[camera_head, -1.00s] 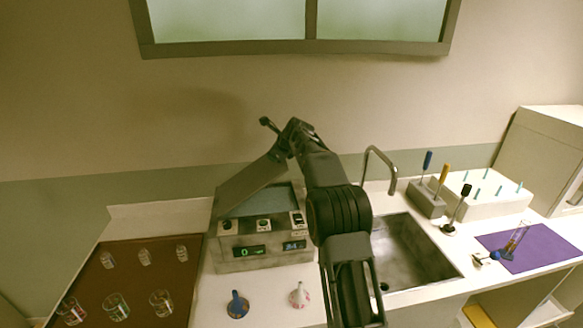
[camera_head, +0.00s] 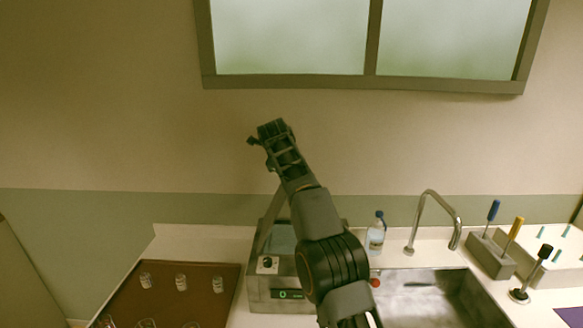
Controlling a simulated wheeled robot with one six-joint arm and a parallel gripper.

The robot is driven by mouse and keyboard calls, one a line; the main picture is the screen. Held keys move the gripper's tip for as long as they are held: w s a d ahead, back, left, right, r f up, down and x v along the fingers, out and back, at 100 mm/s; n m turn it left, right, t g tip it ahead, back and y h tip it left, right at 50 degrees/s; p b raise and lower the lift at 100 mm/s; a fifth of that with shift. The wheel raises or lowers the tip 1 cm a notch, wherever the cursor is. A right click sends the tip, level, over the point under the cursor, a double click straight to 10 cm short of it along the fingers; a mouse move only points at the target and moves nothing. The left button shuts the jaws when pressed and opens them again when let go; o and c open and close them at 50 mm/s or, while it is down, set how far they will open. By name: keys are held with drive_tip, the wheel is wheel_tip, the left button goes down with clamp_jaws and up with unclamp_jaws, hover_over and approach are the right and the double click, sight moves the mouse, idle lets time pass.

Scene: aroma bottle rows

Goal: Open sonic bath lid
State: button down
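The sonic bath (camera_head: 262,293) is a grey box with a green-lit display on its front, standing on the counter in the lower middle. Its lid (camera_head: 268,228) shows as a narrow grey strip, steeply raised at the bath's left side. The bluish-grey top (camera_head: 283,240) of the bath is partly exposed. My gripper (camera_head: 262,134) is above the lid's upper end, against the wall in the picture. I cannot tell whether it touches the lid or how wide its fingers are. My arm hides the bath's right part.
A brown tray (camera_head: 215,277) with several glass vessels lies at left. A capped bottle (camera_head: 376,232) stands behind the sink (camera_head: 440,297), with a curved faucet (camera_head: 430,205). A tool block (camera_head: 490,255) and white rack (camera_head: 540,255) stand at right.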

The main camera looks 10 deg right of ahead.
drive_tip(key=shift+a, duration=0.3)
drive_tip(key=c, duration=1.1)
unclamp_jaws()
drive_tip(key=shift+a, duration=0.1)
drive_tip(key=shift+o, duration=1.2)
drive_tip(key=v, duration=1.3)
drive_tip(key=shift+s+r, duration=0.25)
drive_tip(key=shift+r, duration=0.1)
